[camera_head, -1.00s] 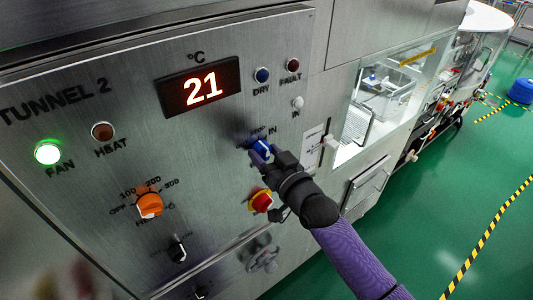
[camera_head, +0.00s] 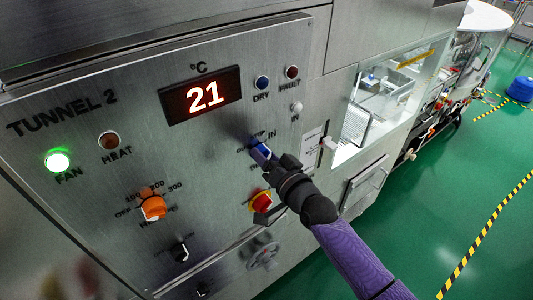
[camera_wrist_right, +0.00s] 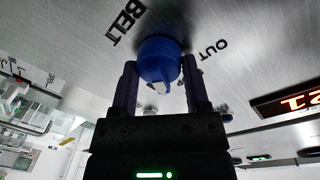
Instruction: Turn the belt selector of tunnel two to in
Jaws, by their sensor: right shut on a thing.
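The belt selector is a blue knob (camera_head: 259,149) on the steel TUNNEL 2 panel (camera_head: 215,130), below the red 21 display. The IN label (camera_head: 272,133) is above and right of it, with a STOP mark beside that. My right gripper (camera_head: 266,156) is at the knob. In the right wrist view its two fingers (camera_wrist_right: 161,82) stand on either side of the blue knob (camera_wrist_right: 160,58), shut on it. The BELT label (camera_wrist_right: 126,22) and OUT label (camera_wrist_right: 215,50) show there. The knob's exact setting is hard to read. My left gripper is not in view.
A red and yellow stop button (camera_head: 261,200) is just below my right gripper. An orange heat knob (camera_head: 153,207) and a small black knob (camera_head: 179,251) are lower left. The green FAN lamp (camera_head: 57,161) is lit. A glass window (camera_head: 385,100) is at the right.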

